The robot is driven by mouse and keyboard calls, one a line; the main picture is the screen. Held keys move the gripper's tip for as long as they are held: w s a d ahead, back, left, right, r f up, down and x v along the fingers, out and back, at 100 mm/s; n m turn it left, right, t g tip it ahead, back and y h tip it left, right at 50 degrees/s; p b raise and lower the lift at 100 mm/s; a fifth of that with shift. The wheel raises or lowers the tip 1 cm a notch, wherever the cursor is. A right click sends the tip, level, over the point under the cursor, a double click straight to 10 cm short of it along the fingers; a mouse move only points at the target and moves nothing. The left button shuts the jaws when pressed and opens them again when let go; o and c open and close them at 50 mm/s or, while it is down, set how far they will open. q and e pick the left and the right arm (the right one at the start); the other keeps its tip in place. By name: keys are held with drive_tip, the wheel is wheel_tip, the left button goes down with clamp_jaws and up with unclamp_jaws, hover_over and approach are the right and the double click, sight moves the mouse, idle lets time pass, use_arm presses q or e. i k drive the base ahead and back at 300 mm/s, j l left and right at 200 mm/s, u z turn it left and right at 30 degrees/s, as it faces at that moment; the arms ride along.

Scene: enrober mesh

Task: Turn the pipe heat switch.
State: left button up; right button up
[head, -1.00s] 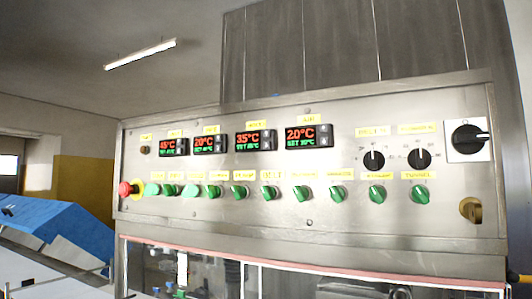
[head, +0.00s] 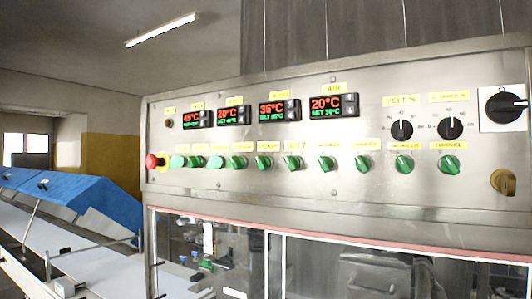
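The steel control panel (head: 240,196) fills the middle and right of the head view. A row of green switches and buttons runs along its lower part under yellow labels. Rotary green switches include ones at the middle (head: 293,163), right of middle (head: 363,163) and far right (head: 449,165). The far right label seems to read TUNNEL and a middle one BELT. Most other labels are too blurred to read, so I cannot tell which switch is pipe heat. Neither of my grippers is in view.
A red emergency button (head: 152,162) sits at the row's left end. Temperature displays (head: 334,106), two black dials (head: 402,130) and a large black rotary switch (head: 503,108) are above. Glazed doors (head: 350,270) lie below. A conveyor with blue covers (head: 75,200) stands at left.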

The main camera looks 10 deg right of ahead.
sight(195, 162)
drive_tip(key=i+j+z, duration=0.1)
drive_tip(key=j, duration=0.25)
drive_tip(key=i+j+z, duration=0.15)
drive_tip(key=j, duration=0.25)
drive_tip(key=i+j+z, duration=0.1)
drive_tip(key=j, duration=0.25)
drive_tip(key=i+j+z, duration=0.1)
drive_tip(key=j, duration=0.3)
drive_tip(key=i+j+z, duration=0.1)
drive_tip(key=j, duration=0.3)
